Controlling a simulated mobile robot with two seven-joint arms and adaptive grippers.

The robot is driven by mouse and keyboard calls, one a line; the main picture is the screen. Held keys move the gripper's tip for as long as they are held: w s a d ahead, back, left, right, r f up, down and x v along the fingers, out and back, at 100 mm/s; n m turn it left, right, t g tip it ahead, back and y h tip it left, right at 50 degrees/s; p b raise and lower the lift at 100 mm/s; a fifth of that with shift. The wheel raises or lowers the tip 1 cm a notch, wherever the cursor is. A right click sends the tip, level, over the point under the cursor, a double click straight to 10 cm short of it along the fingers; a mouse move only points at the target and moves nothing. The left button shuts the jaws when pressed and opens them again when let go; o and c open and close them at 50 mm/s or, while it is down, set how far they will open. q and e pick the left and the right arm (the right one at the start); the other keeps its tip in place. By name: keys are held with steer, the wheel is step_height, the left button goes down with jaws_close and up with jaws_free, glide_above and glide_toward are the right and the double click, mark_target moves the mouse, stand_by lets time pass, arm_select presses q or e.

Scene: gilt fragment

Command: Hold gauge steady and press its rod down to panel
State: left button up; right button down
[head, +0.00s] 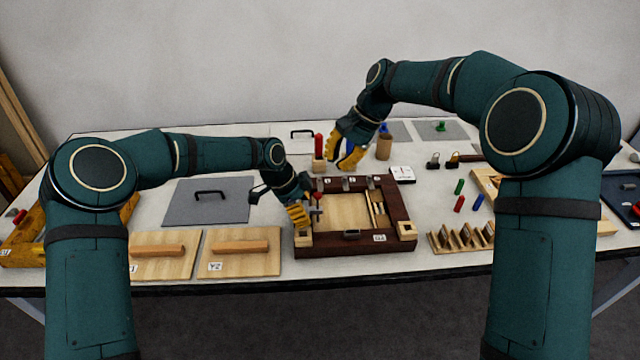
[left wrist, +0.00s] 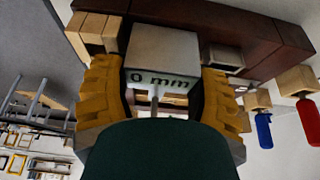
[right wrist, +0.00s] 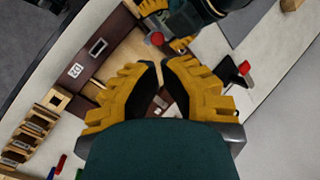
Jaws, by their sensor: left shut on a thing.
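The gauge is a pale block marked "0 mm" (left wrist: 160,60) with a thin metal rod, held between the yellow fingers of my left gripper (left wrist: 160,85). In the head view my left gripper (head: 298,216) is at the left side of the dark wooden frame, by a red-topped rod (head: 314,196). A red round knob (right wrist: 155,39) shows beside the left gripper in the right wrist view. The light wood panel (head: 345,212) lies inside the frame. My right gripper (head: 344,154) is above the frame's far side, empty, its fingertips slightly apart.
The dark frame (head: 340,249) has light corner blocks. Handled boards (head: 237,262) lie left, a slotted wooden rack (head: 462,236) right.

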steer(key=n+y, duration=0.1)
steer(key=n, duration=0.6)
steer(key=n+y, duration=0.3)
steer(key=n, duration=1.5)
glide_above(320, 194)
steer(key=f, duration=0.4)
steer(key=shift+w+d+t, duration=0.1)
steer(key=shift+w+t, duration=0.2)
steer(key=shift+w, duration=0.05)
step_height(320, 194, down, 2)
steer(key=shift+f, duration=0.95)
